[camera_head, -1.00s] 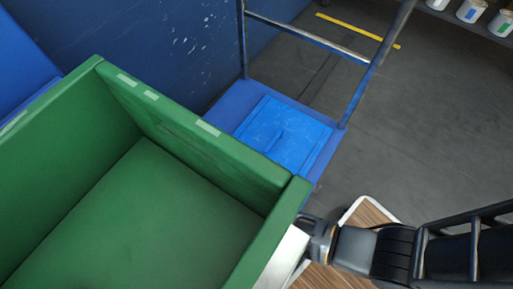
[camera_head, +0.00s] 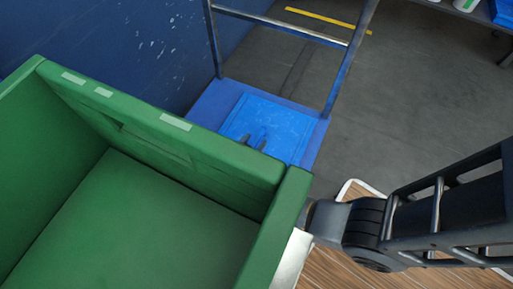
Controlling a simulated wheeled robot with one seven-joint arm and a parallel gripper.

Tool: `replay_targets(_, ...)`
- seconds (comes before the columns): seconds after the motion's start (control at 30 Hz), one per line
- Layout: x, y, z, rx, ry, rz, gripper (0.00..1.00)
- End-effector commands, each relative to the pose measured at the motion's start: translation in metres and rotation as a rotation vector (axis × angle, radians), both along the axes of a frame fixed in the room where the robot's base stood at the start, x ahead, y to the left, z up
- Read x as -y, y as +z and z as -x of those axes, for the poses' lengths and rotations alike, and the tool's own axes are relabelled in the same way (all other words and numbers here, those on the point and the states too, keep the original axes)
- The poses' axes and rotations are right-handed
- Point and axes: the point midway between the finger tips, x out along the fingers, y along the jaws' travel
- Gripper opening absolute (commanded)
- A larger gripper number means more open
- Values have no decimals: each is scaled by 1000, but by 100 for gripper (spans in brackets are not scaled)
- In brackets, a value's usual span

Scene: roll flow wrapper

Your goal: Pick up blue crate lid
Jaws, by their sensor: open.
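The blue crate lid (camera_head: 285,124) lies flat on the deck of a blue trolley (camera_head: 211,101), just beyond the green crate's far wall. A small raised handle shows near the lid's middle. Two dark fingertips of my gripper (camera_head: 254,138) show over the lid, close to the handle, just above the green rim. They are apart, so my gripper is open. I cannot tell whether they touch the handle. The rest of my gripper is hidden behind the green crate.
The large green crate (camera_head: 150,190) fills the left foreground and looks empty inside. The trolley's upright rail frame (camera_head: 283,29) stands behind the lid. A blue wall is at the left. Grey floor (camera_head: 420,95) at the right is clear.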

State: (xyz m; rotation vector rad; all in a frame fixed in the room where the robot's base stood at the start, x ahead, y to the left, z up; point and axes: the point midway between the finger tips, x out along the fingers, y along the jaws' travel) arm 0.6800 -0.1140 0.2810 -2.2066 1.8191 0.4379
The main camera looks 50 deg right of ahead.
Motion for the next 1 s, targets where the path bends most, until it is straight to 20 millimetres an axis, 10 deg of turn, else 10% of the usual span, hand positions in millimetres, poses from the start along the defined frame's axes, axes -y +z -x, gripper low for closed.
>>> replay_targets(0.2,0,0,0,0,0,0,48)
replay_targets(0.7,0,0,0,0,0,-1,0)
replay_targets(1.0,0,0,0,0,0,-1,0)
